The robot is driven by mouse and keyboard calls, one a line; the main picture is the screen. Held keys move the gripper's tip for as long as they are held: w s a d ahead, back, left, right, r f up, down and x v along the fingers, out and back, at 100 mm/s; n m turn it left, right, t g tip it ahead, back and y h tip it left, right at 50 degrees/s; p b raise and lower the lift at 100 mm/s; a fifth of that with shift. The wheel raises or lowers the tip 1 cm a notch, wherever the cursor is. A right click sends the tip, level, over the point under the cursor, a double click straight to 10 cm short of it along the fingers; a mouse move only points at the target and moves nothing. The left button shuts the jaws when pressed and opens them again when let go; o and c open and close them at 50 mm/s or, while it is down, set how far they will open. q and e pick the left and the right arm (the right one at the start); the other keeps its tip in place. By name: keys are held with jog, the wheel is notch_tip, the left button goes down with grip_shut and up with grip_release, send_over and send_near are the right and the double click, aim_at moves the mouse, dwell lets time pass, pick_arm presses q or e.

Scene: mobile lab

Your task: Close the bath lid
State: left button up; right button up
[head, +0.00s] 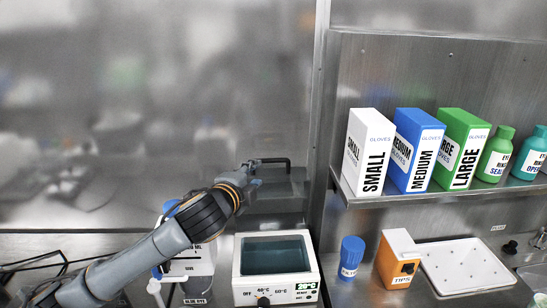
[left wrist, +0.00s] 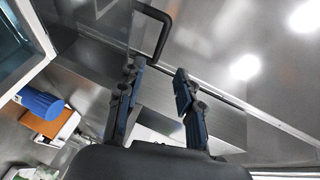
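The water bath (head: 237,270) is a white box with an open top and water inside, at the lower middle of the head view. Its see-through lid (head: 285,192) stands raised behind the opening, with a black bar handle (head: 275,161) at its top. In the left wrist view the handle (left wrist: 163,22) reaches down toward the gap between my fingertips. My left gripper (head: 252,176) is at the left end of the handle. It is open in the left wrist view (left wrist: 158,72), blue pads apart. I cannot tell if it touches the handle. My right gripper is not in view.
A shelf (head: 440,195) at right holds several glove boxes and bottles. Below it are a blue-capped bottle (head: 350,256), an orange and white tips box (head: 397,258) and a white tray (head: 468,268). A white bottle (head: 192,262) stands left of the bath, partly behind my arm.

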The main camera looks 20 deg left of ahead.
aim_at(270, 161)
pick_arm(q)
jog(key=p+x, duration=0.1)
jog(key=x, duration=0.5)
jog(key=shift+w+r, duration=0.1)
jog(key=shift+w, duration=0.1)
jog(key=p+x, duration=0.1)
jog(key=x, duration=0.4)
jog(key=shift+w, duration=0.15)
jog(key=shift+w+f, duration=0.3)
jog(key=shift+w, duration=0.25)
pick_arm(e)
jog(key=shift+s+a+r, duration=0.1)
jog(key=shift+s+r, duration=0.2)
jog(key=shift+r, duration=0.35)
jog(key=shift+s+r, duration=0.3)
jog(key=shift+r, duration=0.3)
pick_arm(q)
grip_shut()
